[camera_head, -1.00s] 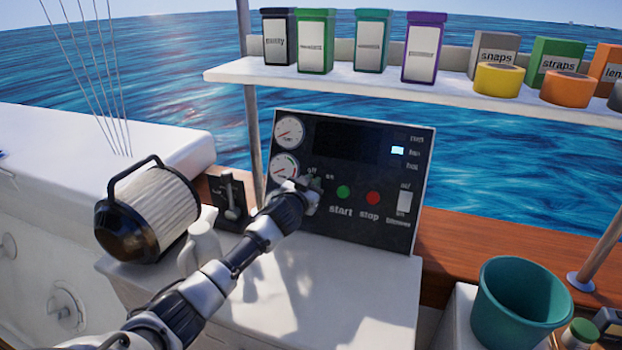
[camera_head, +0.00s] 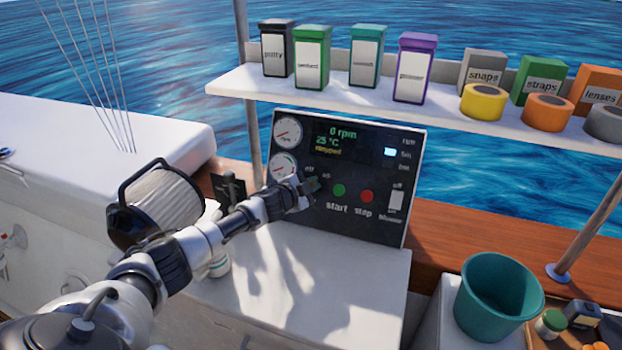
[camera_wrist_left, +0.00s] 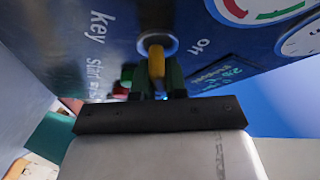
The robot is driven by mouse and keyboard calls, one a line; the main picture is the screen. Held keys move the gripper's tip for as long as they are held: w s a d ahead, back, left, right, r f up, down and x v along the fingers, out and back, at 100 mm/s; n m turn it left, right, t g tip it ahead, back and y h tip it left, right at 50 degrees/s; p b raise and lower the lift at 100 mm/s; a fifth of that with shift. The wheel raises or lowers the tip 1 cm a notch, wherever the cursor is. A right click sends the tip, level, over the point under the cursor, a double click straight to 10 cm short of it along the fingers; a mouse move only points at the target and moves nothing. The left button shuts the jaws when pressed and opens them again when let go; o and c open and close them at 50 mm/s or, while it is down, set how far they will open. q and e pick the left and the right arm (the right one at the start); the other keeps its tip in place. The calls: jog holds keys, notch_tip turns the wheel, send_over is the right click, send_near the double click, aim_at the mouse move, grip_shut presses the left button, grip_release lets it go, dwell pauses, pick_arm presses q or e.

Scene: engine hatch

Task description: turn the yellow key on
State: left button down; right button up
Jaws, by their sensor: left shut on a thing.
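The yellow key (camera_wrist_left: 156,62) sits in a round lock on the dark control panel (camera_head: 350,222), seen close up in the left wrist view. My left gripper (camera_wrist_left: 157,80) is shut on the key, with a finger on each side of it. In the head view my left gripper (camera_head: 312,188) reaches the panel beside the "off" and "on" labels and hides the key. The panel's display (camera_head: 338,143) is lit and reads 0 rpm, 25 °C and a yellow line that seems to say stopped. My right gripper is not in view.
The green start button (camera_head: 339,190) and red stop button (camera_head: 367,196) lie just right of my gripper. A shelf (camera_head: 330,97) with boxes and tape rolls runs above the panel. A filter canister (camera_head: 160,203) and a teal bucket (camera_head: 498,290) stand to either side.

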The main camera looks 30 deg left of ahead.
pick_arm(q)
jog(key=shift+m, duration=0.5)
jog(key=c, duration=1.2)
grip_release()
jog(key=shift+o, duration=0.2)
jog(key=v, duration=1)
jog(key=shift+s+r, duration=0.15)
jog(key=shift+s, duration=0.25)
jog(key=shift+a, duration=0.1)
